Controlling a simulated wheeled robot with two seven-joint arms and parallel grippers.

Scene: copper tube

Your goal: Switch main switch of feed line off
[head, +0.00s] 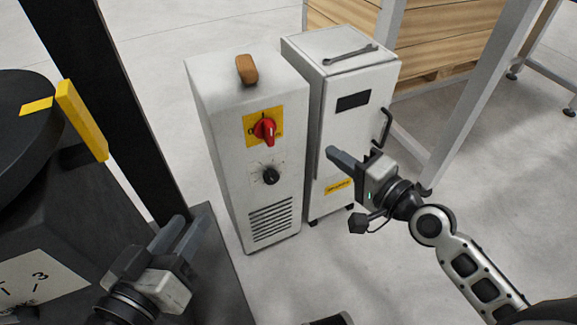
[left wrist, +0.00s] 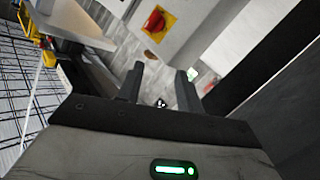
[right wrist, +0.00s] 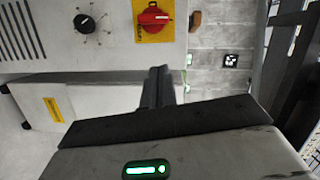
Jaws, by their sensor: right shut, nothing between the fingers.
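The main switch is a red rotary knob (head: 265,131) on a yellow plate (head: 250,115), on the front of the white feed cabinet (head: 225,185). Its grip stands roughly upright in the head view. The knob also shows in the left wrist view (left wrist: 157,24) and the right wrist view (right wrist: 153,17). My right gripper (head: 333,155) is shut and empty, to the right of the knob and apart from it, in front of the neighbouring cabinet. My left gripper (head: 183,230) is open and empty, low and left of the cabinet.
A black dial (head: 270,175) sits below the knob, above vent slots (head: 271,218). A brown handle (head: 247,70) tops the cabinet. A second white cabinet (head: 335,110) with a dark side handle (head: 386,125) stands close at right. A dark post (head: 105,90) rises at left.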

